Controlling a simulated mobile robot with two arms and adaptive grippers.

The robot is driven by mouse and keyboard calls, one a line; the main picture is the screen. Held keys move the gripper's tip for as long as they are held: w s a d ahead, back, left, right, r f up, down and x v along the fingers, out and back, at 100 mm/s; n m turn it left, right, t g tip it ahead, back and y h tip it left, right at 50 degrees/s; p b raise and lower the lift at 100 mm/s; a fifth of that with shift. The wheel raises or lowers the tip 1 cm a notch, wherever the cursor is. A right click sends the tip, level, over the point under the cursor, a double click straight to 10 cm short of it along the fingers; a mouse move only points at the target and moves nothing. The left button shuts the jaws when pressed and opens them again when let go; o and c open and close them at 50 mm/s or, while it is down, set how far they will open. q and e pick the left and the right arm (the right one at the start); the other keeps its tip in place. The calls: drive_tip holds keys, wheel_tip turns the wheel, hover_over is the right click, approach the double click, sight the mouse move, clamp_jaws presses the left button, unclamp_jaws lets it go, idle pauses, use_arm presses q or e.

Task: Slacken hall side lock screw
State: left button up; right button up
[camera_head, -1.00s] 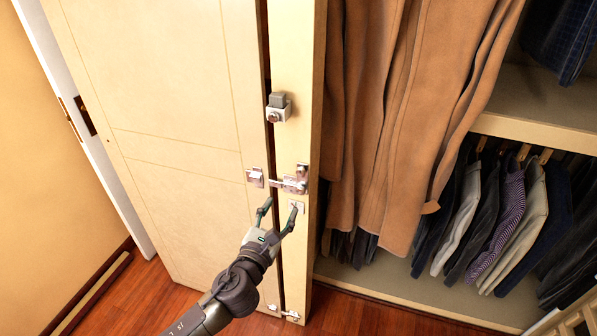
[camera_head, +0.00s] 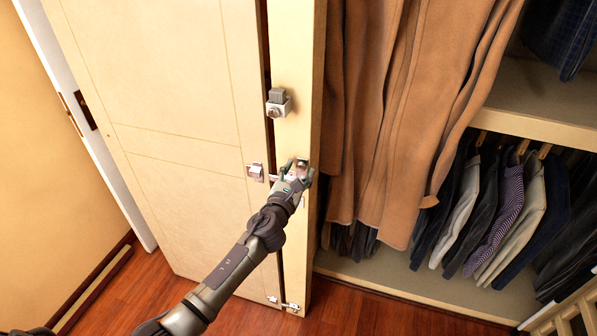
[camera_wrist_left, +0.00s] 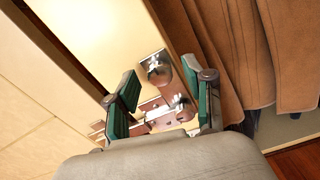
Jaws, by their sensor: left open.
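My left gripper (camera_head: 295,168) is open at the slide bolt on the narrow door edge panel and covers most of the bolt in the head view. In the left wrist view, the bolt's metal body with a rounded knob (camera_wrist_left: 181,104) lies between the two green-padded fingers (camera_wrist_left: 168,80). I cannot tell whether either finger touches the knob. Which part is the hall side lock screw is not marked. My right gripper is out of view.
The bolt's catch (camera_head: 255,171) is on the wide cream door (camera_head: 180,190). Another small bolt (camera_head: 285,304) sits near the floor. Brown coats (camera_head: 400,120) hang close to the right of the gripper. Shirts (camera_head: 500,205) hang further right. The floor at lower left is clear.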

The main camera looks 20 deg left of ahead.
use_arm(q)
clamp_jaws()
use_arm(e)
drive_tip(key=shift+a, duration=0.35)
use_arm(q)
drive_tip(key=shift+n, duration=0.3)
drive_tip(key=n, duration=0.4)
drive_tip(key=shift+b, duration=0.4)
drive_tip(key=n, duration=0.5)
drive_tip(key=shift+b, duration=0.35)
drive_tip(key=n, duration=0.5)
drive_tip(key=shift+a+n+b, duration=0.1)
drive_tip(key=shift+n+b, duration=0.2)
drive_tip(key=shift+b, duration=0.1)
drive_tip(key=shift+f+n, duration=0.1)
drive_tip(key=shift+n, duration=1.9)
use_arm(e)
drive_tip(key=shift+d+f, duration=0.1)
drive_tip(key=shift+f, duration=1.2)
